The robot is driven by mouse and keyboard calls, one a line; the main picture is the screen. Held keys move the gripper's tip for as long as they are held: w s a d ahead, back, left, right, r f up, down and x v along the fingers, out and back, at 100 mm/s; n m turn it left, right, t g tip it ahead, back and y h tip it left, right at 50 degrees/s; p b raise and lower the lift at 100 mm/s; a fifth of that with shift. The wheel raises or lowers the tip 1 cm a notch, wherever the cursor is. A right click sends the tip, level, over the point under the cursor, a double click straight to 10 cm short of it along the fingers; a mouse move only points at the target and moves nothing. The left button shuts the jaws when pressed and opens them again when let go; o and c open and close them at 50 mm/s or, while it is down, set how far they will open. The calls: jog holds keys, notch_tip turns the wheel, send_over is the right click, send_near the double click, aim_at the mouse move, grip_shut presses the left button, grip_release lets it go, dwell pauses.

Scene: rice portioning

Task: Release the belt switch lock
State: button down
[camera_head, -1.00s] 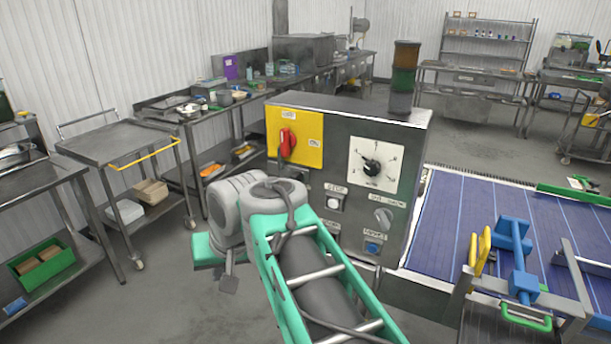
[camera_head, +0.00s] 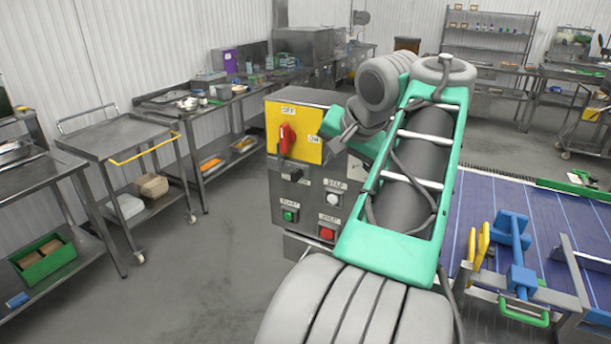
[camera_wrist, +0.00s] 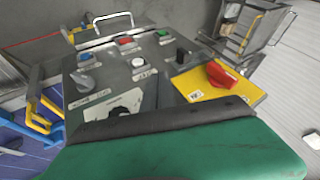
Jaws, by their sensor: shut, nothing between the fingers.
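The belt switch is a red rotary handle (camera_head: 286,138) on a yellow plate (camera_head: 310,146) at the upper left of the grey control box (camera_head: 262,200). OFF is marked above it and ON to its right; the handle stands roughly upright. In the wrist view the red handle (camera_wrist: 222,75) and yellow plate (camera_wrist: 240,92) lie right of centre, beyond my gripper. My gripper (camera_head: 336,138) is shut and empty, just right of the plate in the head view, apart from the handle. In the wrist view my gripper (camera_wrist: 165,125) covers the bottom. I cannot make out a separate lock part.
Below the switch are a black knob (camera_head: 294,175), a white button (camera_head: 333,199), a green button (camera_head: 290,215) and a red button (camera_head: 327,233). My arm hides the dial in the head view. The blue belt (camera_head: 480,205) lies right. A steel cart (camera_head: 118,137) stands left, with open floor between.

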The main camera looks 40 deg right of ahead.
jog(key=b+x, duration=0.1)
jog(key=x, duration=0.6)
jog(key=shift+w+a+f+b, duration=0.1)
jog(key=shift+w+f+b, duration=0.1)
jog(key=shift+f+b, duration=0.2)
jog(key=w, duration=0.1)
jog(key=w+a, duration=0.1)
jog(key=w, duration=0.1)
jog(key=shift+w+f+p, duration=0.1)
jog(key=shift+w+p, duration=0.15)
jog(key=shift+p, duration=0.05)
jog(key=shift+w, duration=0.3)
